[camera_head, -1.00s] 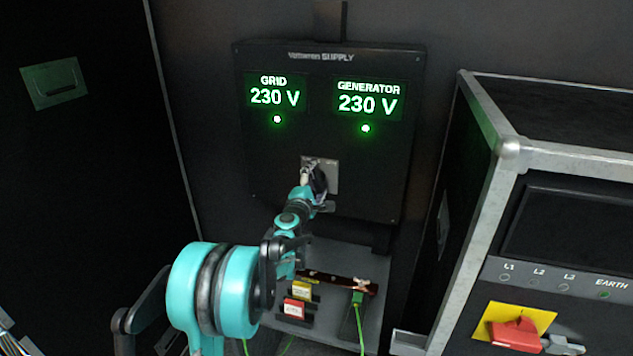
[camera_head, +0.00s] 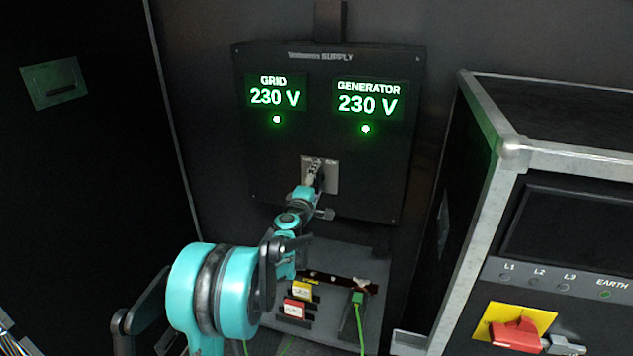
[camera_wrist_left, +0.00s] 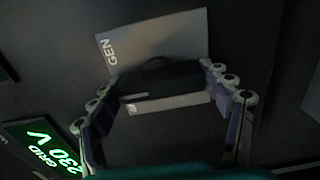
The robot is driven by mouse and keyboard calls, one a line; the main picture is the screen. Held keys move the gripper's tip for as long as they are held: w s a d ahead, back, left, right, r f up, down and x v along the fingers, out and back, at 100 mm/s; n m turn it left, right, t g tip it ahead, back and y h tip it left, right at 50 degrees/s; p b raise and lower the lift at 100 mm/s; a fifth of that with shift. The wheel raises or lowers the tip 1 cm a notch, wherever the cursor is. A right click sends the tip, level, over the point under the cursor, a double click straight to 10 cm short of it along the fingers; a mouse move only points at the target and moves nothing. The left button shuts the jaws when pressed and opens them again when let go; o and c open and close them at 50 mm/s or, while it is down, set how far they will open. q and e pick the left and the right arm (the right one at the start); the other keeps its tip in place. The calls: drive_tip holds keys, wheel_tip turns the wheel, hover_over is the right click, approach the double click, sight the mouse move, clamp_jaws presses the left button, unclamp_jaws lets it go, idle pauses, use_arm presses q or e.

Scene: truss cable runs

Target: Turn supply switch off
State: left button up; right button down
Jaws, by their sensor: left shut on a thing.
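The supply box (camera_head: 385,185) hangs on the dark back wall. Its grid display (camera_head: 275,96) and generator display (camera_head: 367,104) both read 230 V, each with a lit green dot below. A pale switch plate (camera_head: 332,175) sits low in the middle of the box. My left gripper (camera_head: 314,180) is at this plate. In the left wrist view, the left gripper's fingers (camera_wrist_left: 168,105) stand on either side of the dark switch handle (camera_wrist_left: 165,78), shut on it. The plate (camera_wrist_left: 155,45) shows the letters GEN beside the handle. My right gripper is not in view.
A cabinet (camera_head: 560,145) with metal edges stands at the right, with a red rotary switch (camera_head: 515,335) on a yellow plate. Below the box, a shelf (camera_head: 340,262) holds a bar, small red and yellow tagged blocks and a green plug (camera_head: 358,298).

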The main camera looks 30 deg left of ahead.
use_arm(q)
drive_tip(key=o, duration=1.2)
drive_tip(key=shift+c, duration=0.2)
drive_tip(key=v, duration=1.2)
